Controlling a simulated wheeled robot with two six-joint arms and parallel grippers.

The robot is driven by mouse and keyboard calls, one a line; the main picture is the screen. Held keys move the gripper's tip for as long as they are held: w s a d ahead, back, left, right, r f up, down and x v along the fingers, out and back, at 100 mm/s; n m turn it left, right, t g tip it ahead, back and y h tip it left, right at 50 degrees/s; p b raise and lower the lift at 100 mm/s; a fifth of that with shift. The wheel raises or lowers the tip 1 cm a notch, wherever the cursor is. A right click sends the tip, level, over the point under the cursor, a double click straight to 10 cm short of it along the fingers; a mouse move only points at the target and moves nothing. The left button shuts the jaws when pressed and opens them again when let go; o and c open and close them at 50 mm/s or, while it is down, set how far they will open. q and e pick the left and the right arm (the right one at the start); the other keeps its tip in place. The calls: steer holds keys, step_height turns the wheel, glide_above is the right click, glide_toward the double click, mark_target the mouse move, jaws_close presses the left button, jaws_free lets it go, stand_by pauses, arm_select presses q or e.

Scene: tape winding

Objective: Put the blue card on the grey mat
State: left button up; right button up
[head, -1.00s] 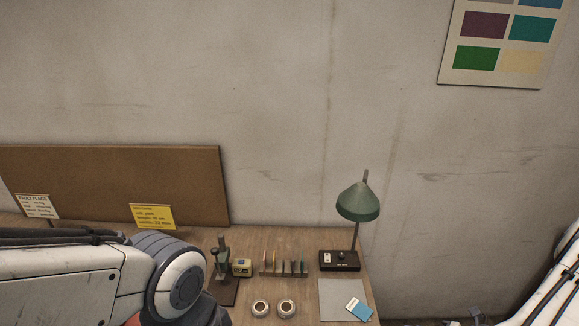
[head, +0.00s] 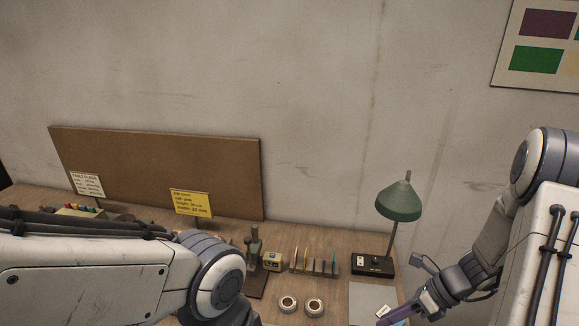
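The grey mat (head: 368,297) lies on the right end of the workbench, below the lamp, and its front runs out of the picture. The blue card, with a white label (head: 383,311), lies at the mat's right front part. It is mostly covered by my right gripper (head: 402,314), which reaches in from the right at the bottom edge. Whether that gripper's fingers are open, shut or touching the card cannot be told. My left arm crosses the lower left, and its gripper is out of the picture.
A green lamp (head: 400,203) on a black base stands behind the mat. Tape rolls (head: 288,305), upright coloured cards (head: 316,264), a small meter (head: 272,261) and a stand (head: 254,245) are to the left. A brown board (head: 160,170) leans at the wall.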

steer(key=s+a+r+n+g+h+b, duration=0.2)
steer(key=s+a+n, duration=0.1)
steer(key=a+n, duration=0.5)
steer(key=s+a+r+n+g+h+b, duration=0.2)
steer(key=s+a+n, duration=0.1)
steer(key=a+n, duration=0.5)
steer(key=s+a+r+n+t+h+b, duration=0.2)
steer(key=s+n, duration=0.8)
steer(key=n, duration=0.9)
steer(key=shift+a+r+t+h+b, duration=0.15)
steer(key=shift+a+t+h+b, duration=0.3)
steer(key=shift+a+b, duration=0.6)
steer(key=shift+a, duration=0.2)
